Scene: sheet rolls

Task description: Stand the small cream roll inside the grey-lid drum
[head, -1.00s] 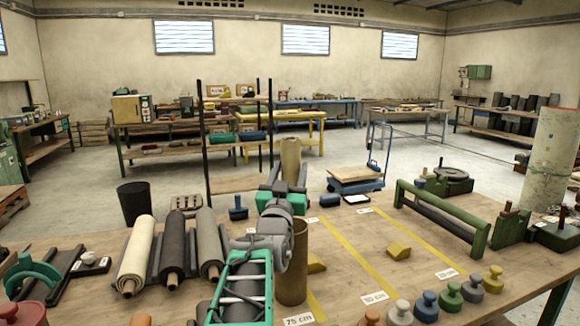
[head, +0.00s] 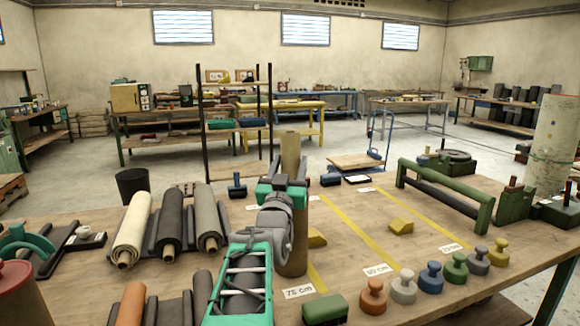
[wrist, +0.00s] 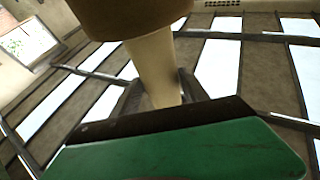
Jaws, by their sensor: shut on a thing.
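My gripper (head: 288,180) is shut on an upright, narrow cream-tan roll, which I take as the small cream roll (head: 291,148). Its upper part rises above the fingers in the head view. In the wrist view the roll (wrist: 155,65) passes between the fingers (wrist: 160,92). A wider brown cylinder (head: 298,240) shows upright below the gripper, and it fills the top of the wrist view (wrist: 125,15). I cannot make out a grey lid on any drum.
A larger cream roll (head: 133,228), a black roll (head: 171,225) and a grey roll (head: 208,222) lie at left on the workbench (head: 350,255). Several coloured knobbed pieces (head: 430,278) line the front right. A green rail stand (head: 445,190) stands behind. Yellow wedges (head: 400,226) sit between.

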